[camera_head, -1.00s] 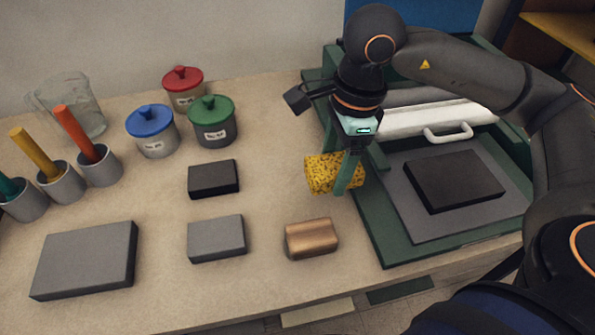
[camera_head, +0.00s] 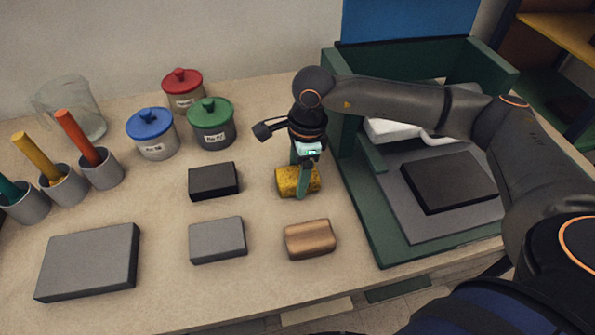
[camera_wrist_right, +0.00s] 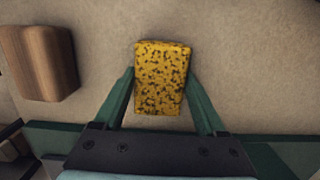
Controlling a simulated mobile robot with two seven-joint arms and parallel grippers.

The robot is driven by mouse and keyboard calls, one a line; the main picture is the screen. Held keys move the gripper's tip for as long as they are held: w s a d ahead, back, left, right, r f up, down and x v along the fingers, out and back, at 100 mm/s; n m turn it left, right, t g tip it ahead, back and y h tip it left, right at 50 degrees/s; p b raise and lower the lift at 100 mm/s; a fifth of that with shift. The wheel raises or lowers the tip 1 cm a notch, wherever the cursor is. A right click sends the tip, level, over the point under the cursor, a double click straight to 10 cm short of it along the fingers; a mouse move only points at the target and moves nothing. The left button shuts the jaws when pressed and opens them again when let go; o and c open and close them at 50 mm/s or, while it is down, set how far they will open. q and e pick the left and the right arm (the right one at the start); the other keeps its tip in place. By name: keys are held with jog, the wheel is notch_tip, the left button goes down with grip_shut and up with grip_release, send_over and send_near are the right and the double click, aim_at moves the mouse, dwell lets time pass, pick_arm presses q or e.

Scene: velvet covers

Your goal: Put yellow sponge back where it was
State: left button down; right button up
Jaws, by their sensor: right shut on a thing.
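The yellow speckled sponge (camera_head: 288,181) is low at the table, behind the brown block and right of the black block. I cannot tell whether it touches the table top. My right gripper (camera_head: 302,183) is shut on it from above. In the right wrist view the sponge (camera_wrist_right: 162,78) sits between the two green fingers (camera_wrist_right: 160,98). My left gripper is not in view.
A brown block (camera_head: 310,239), a grey block (camera_head: 217,240), a black block (camera_head: 214,181) and a large grey slab (camera_head: 88,262) lie on the table (camera_head: 180,290). Lidded pots, brushes in cups and a glass jug (camera_head: 72,105) stand at left. A green press frame (camera_head: 385,245) stands right.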

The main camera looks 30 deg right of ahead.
jog(key=shift+f, duration=0.2)
jog(key=o, duration=1.2)
jog(key=shift+o, duration=0.2)
jog(key=shift+r, duration=0.1)
notch_tip(320, 180, up, 12)
jog(key=d, duration=0.1)
jog(key=shift+s+d, duration=0.15)
jog(key=shift+s, duration=0.05)
jog(key=shift+r, duration=0.1)
